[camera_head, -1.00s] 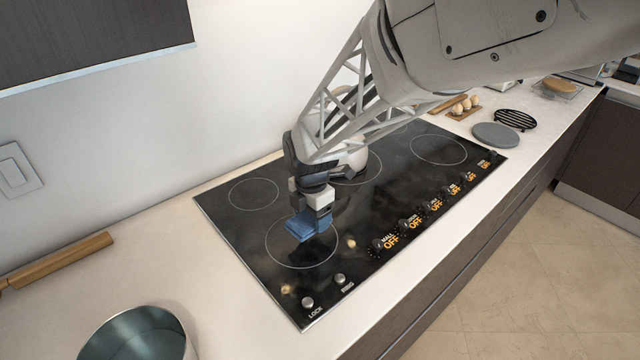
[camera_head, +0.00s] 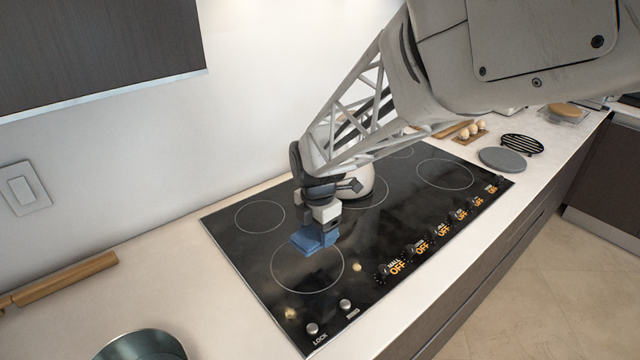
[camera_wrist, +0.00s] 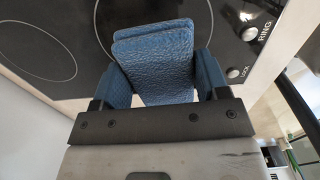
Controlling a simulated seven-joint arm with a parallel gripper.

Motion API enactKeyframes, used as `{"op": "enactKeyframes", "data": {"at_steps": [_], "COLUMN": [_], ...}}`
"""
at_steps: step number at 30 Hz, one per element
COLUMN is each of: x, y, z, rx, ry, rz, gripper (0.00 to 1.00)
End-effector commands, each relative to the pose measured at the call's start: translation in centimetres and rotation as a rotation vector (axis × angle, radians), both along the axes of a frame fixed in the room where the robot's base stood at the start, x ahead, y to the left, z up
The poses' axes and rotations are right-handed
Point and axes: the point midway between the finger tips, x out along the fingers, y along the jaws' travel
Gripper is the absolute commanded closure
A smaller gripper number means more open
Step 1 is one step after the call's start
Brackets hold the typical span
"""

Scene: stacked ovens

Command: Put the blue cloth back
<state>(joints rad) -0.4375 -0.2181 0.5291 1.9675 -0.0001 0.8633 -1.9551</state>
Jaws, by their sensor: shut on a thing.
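The blue cloth (camera_head: 310,238) is a folded, textured piece held over the front left burner of the black cooktop (camera_head: 262,262). In the wrist view the cloth (camera_wrist: 155,65) stands folded between the jaws. My gripper (camera_head: 322,226) is shut on the cloth from above. It also shows in the wrist view (camera_wrist: 160,88), with a finger on each side of the cloth. I cannot tell whether the cloth touches the cooktop glass.
A white pot or kettle (camera_head: 358,182) stands behind my gripper, partly hidden by my arm. A metal pot (camera_head: 140,345) and a wooden rolling pin (camera_head: 65,279) are on the left counter. Eggs (camera_head: 472,131), a grey disc (camera_head: 502,159) and a black trivet (camera_head: 522,145) lie at the far right.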

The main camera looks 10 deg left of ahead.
Motion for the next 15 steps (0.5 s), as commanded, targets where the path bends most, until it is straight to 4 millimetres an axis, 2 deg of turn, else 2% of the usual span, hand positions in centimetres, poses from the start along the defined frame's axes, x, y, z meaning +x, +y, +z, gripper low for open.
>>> {"op": "enactKeyframes", "data": {"at_steps": [8, 15], "x": [-0.3, -1.2], "y": [1.4, 4.8], "z": [-0.1, -0.5], "rx": [0.0, 0.0], "ry": [0.0, 0.0], "rz": [0.02, 0.068], "gripper": [0.63, 0.63]}}
